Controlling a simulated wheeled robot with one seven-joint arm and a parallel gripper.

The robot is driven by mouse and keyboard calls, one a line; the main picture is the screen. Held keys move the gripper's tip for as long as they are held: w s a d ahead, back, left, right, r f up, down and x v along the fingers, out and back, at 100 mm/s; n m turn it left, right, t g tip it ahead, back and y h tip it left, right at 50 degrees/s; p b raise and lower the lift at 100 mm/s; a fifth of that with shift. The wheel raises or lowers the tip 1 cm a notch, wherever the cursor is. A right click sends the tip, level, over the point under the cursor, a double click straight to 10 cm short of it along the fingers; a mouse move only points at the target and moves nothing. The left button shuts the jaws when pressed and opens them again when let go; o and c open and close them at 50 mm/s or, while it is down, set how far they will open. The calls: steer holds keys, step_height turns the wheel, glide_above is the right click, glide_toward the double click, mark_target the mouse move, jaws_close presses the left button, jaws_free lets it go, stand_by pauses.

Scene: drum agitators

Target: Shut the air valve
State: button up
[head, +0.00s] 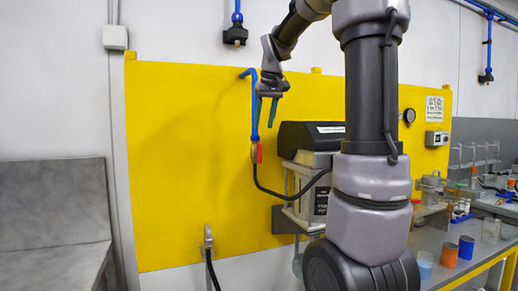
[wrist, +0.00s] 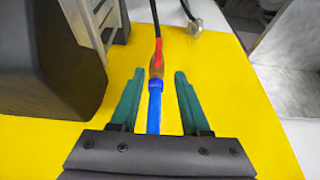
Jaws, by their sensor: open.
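The air valve (wrist: 155,69) is a small brass body at the lower end of a blue pipe (head: 254,110) on the yellow panel. Its red handle (head: 259,153) points down, roughly in line with the pipe; it also shows in the wrist view (wrist: 159,52). My gripper (head: 265,122) points down in front of the pipe, above the valve. In the wrist view its green fingers (wrist: 159,76) are open, one on each side of the pipe, with tips near the valve body. I see no contact with the handle.
A black hose (head: 268,189) runs from the valve to a black-topped machine (head: 309,138) close on the right. The yellow panel (head: 190,170) is clear to the left. A capped hose fitting (head: 208,238) sits low on the panel. A bench with coloured jars (head: 449,255) stands at right.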

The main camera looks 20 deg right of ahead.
mark_target(260, 148)
steer(key=x, duration=1.1)
steer(key=shift+w+d, duration=0.15)
steer(key=shift+w, duration=0.1)
steer(key=shift+r, duration=0.1)
jaws_close()
